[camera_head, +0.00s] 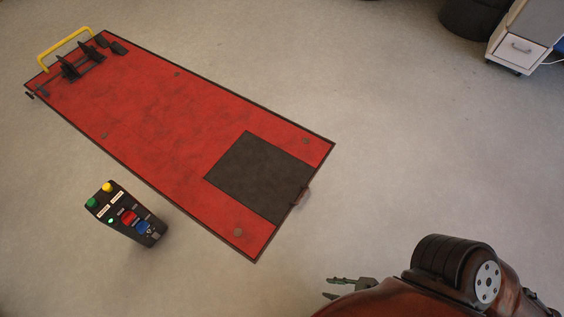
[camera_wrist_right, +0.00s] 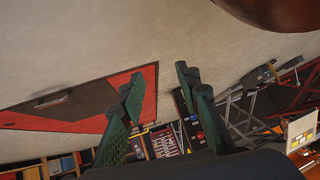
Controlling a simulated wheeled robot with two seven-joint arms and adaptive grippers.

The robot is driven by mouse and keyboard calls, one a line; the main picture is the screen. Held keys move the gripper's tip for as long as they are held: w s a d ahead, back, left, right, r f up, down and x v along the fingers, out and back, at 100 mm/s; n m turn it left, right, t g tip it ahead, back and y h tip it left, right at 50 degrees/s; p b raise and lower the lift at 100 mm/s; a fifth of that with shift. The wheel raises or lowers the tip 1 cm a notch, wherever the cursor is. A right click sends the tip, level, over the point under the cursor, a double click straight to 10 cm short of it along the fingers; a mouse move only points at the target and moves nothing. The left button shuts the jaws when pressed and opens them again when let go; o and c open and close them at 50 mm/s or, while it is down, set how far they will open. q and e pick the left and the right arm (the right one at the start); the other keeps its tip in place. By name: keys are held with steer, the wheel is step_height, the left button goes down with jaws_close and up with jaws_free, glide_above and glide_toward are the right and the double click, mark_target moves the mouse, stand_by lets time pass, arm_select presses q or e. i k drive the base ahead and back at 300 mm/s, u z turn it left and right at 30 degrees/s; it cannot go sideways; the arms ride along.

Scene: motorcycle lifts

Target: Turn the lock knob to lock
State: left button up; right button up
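A black control box (camera_head: 126,214) stands on the floor beside the red lift platform. Its sloped top carries a green button (camera_head: 91,203), a yellow button (camera_head: 107,187), a lit green lamp, a red control (camera_head: 129,217) and a blue control (camera_head: 143,227). Which of these is the lock knob, and how it is turned, is too small to tell. My right gripper (camera_head: 334,288) is open and empty, well to the right of the box. In the right wrist view its fingers (camera_wrist_right: 162,106) are spread apart. My left gripper is not in view.
The red lift platform (camera_head: 150,105) lies low across the left and middle, with a dark plate (camera_head: 258,176) and a yellow bar (camera_head: 66,46). A white drawer cabinet (camera_head: 518,50) and dark tires (camera_head: 470,18) stand at upper right. Floor between my right gripper and the box is clear.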

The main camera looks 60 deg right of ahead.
mark_target(141, 227)
steer(key=k, duration=1.2)
steer(key=u, duration=1)
steer(key=i, duration=1.55)
steer(key=z, duration=0.65)
steer(key=i, duration=0.55)
steer(key=z, duration=0.4)
